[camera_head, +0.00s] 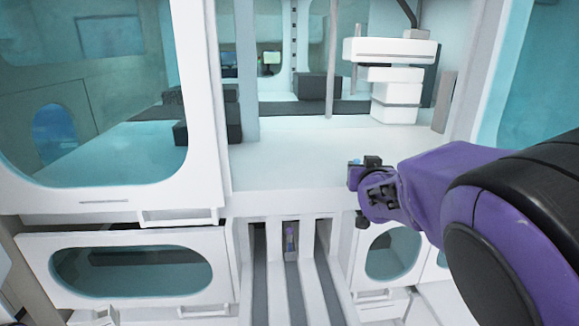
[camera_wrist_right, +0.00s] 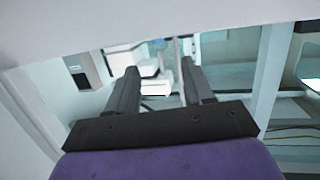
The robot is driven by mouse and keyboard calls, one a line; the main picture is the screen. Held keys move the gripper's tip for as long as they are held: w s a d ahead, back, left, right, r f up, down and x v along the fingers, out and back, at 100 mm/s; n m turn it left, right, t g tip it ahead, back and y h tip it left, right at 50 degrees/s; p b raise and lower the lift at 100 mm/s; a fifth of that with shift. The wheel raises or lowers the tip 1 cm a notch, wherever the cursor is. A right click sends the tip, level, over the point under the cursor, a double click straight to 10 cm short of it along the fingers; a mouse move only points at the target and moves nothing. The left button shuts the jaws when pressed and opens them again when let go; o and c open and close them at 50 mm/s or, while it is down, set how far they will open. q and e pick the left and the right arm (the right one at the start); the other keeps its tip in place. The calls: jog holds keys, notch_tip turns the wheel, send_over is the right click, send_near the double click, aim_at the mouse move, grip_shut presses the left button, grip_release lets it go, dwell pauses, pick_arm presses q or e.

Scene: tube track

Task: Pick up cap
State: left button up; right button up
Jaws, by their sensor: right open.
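My right gripper (camera_head: 364,172) comes in from the right, over the front edge of the white work surface. In the right wrist view its two dark fingers (camera_wrist_right: 159,75) stand apart with nothing visible between them. A tiny blue spot (camera_head: 355,161) shows at the gripper's tip in the head view. I cannot tell whether it is a cap or part of the gripper. No cap can be made out for certain. My left gripper is out of view.
The white work surface (camera_head: 285,160) is largely bare in front. A white stepped machine (camera_head: 395,85) stands at its back right, with dark boxes (camera_head: 318,87) further back. White window frames (camera_head: 205,110) and a thin upright post (camera_head: 332,60) bound the opening.

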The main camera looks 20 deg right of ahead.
aim_at(357, 160)
jog(key=x, duration=0.8)
jog(key=shift+w+d+f+b, duration=0.2)
jog(key=shift+w+b, duration=0.05)
jog(key=shift+b, duration=0.05)
grip_shut()
